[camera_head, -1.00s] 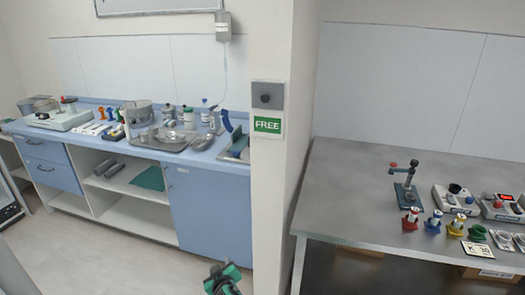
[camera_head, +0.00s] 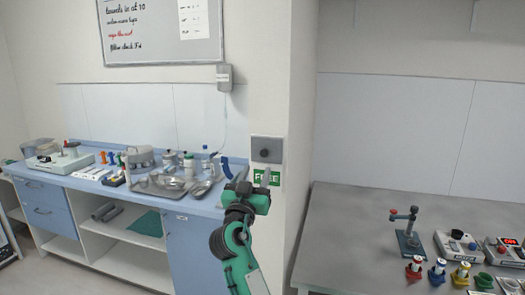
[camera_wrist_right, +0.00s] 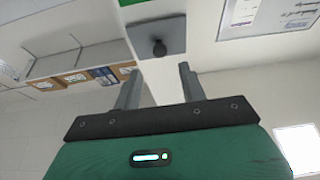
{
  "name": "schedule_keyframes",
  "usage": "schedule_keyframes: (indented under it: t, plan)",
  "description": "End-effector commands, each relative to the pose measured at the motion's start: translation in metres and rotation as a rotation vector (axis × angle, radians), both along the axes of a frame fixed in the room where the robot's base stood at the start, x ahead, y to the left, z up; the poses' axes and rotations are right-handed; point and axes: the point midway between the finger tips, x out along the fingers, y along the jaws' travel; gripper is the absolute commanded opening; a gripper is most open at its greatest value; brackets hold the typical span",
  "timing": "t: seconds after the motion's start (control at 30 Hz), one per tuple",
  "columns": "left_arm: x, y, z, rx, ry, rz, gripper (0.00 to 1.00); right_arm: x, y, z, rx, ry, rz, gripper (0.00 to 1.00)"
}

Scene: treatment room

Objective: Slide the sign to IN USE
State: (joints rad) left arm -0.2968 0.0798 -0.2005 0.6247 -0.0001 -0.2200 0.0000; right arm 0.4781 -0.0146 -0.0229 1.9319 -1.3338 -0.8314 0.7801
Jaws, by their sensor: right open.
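The green sign (camera_head: 273,179) on the end of the dividing wall reads FREE, partly covered by my right gripper's fingers. Just above it is a grey square plate (camera_head: 277,143) with a dark round knob (camera_head: 264,153). My right gripper (camera_head: 255,177) is raised in front of the sign, fingers pointing up, open and empty. In the right wrist view the knob (camera_wrist_right: 159,47) and plate (camera_wrist_right: 174,31) lie beyond the open fingertips (camera_wrist_right: 158,75), roughly in line with the gap, apart from them. A green strip of the sign (camera_wrist_right: 135,2) shows at the top edge. My left gripper is not in view.
A blue counter (camera_head: 185,205) with metal trays and bottles stands left of the wall. A grey metal table (camera_head: 345,230) with a small stand, coloured pieces and devices is on the right. A whiteboard (camera_head: 150,45) hangs above the counter.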

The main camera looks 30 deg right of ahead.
Motion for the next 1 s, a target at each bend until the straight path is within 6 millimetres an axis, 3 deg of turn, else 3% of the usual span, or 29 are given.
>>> schedule_keyframes:
  t: [0.03, 0.3, 0.77, 0.83, 1.0]
  plan:
    - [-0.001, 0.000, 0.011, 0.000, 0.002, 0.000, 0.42, 0.007, -0.008, 0.010, -0.003, 0.002, -0.002, 0.42]
    - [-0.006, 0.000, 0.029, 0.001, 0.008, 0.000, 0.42, 0.035, -0.041, 0.025, -0.002, 0.001, 0.000, 0.42]
    - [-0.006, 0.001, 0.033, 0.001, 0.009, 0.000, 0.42, 0.045, -0.052, 0.027, 0.001, 0.001, 0.001, 0.42]
    - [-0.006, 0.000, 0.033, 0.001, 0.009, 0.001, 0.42, 0.045, -0.052, 0.027, 0.001, 0.001, 0.001, 0.34]
    - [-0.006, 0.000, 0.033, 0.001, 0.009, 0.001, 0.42, 0.045, -0.052, 0.027, 0.001, 0.001, 0.001, 0.01]
